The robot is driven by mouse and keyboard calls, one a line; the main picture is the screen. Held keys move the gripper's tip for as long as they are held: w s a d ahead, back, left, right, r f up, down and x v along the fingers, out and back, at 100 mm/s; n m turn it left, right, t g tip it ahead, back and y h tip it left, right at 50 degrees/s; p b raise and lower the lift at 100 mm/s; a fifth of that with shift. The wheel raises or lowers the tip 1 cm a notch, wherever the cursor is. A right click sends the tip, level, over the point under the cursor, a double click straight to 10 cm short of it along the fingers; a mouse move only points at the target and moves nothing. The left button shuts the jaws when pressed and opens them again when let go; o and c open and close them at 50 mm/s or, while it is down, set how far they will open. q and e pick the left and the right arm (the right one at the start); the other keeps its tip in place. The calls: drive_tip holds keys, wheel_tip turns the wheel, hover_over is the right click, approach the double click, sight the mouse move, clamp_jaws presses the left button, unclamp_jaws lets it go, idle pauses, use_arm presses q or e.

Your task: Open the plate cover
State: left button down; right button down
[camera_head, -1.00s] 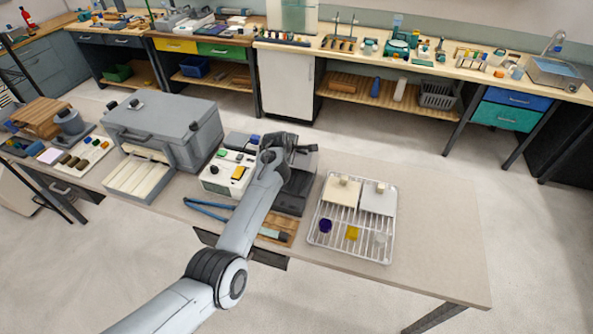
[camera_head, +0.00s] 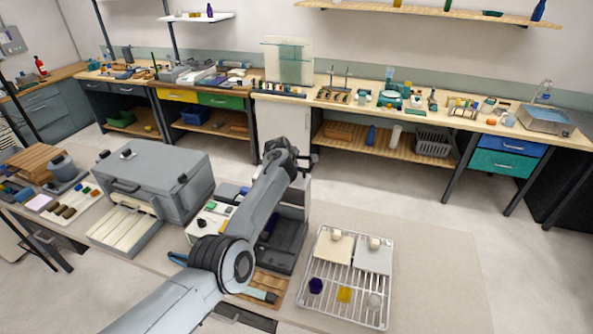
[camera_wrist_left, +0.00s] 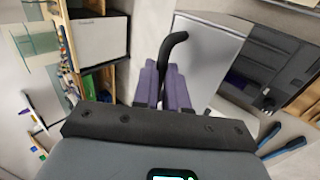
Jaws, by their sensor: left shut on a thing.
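The plate cover is a light grey panel (camera_head: 297,194) standing raised at the back of a dark machine base (camera_head: 272,246). It also shows in the left wrist view as a grey panel (camera_wrist_left: 202,55) with a curved black handle (camera_wrist_left: 172,46). My left gripper (camera_head: 302,160) is above the base at the cover's upper edge. In the left wrist view its purple fingers (camera_wrist_left: 166,86) are shut around the black handle. My arm hides part of the base and cover in the head view. My right gripper is in neither current view.
A wire rack (camera_head: 345,290) with two flat pieces and small coloured items stands right of the base. A large grey box-shaped machine (camera_head: 158,178) and a white device with buttons (camera_head: 212,222) stand to the left. The bench's right part is clear.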

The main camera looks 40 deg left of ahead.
use_arm(q)
drive_tip(key=shift+w+a+r, duration=0.15)
drive_tip(key=c, duration=1.2)
unclamp_jaws()
drive_tip(key=shift+b+v, duration=0.3)
drive_tip(key=shift+v, duration=5.15)
drive_tip(key=shift+o, duration=0.2)
